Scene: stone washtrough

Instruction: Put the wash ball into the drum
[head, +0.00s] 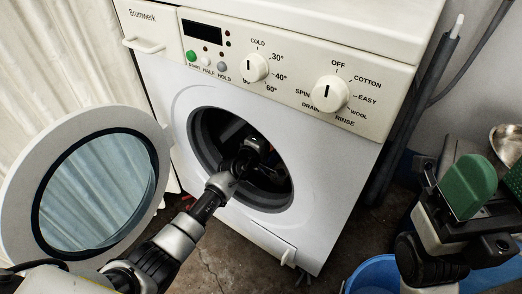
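The white washing machine (300,120) stands with its round door (22,190) swung open to the left. The drum (207,130) is dark inside its round opening. My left arm reaches from the lower left through the opening, and my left gripper (262,168) is inside the drum. Shadow and my own wrist hide its fingertips, so I cannot tell whether it holds anything. The wash ball is not visible. My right gripper (496,180), with green finger pads, is at the right edge, away from the machine. Its pads are apart and nothing shows between them.
A blue tub (374,275) is on the floor at the lower right, partly behind my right arm. A metal bowl (507,140) is at the right edge. Grey pipes (412,115) run beside the machine. A pale curtain (60,70) hangs behind the open door.

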